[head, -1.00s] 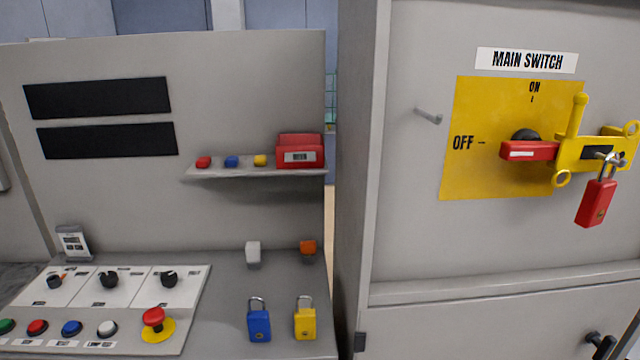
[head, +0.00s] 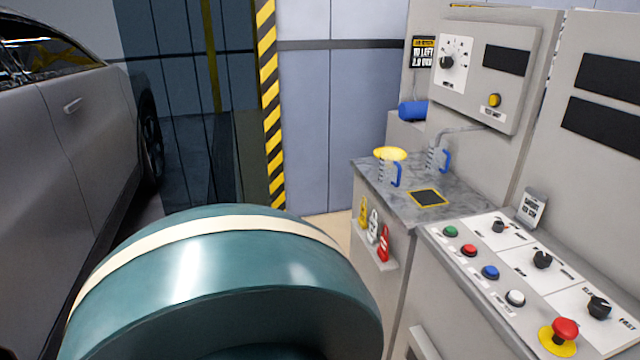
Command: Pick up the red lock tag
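A red tag (head: 383,243) is at the front side of the grey counter, right of the middle of the head view. It is the nearest in a row with a white tag (head: 373,227) and a yellow tag (head: 362,211). The tags stand at a small pale ledge (head: 377,254) on the counter's side. How they are held there is too small to tell. Neither of my grippers shows in the head view.
The marbled counter top (head: 405,205) holds two clear jugs with blue handles and a yellow item. The button panel (head: 500,262) is at the right, with a red emergency button (head: 564,329). A grey car (head: 75,130) stands at the left. A close teal shape blocks the lower middle.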

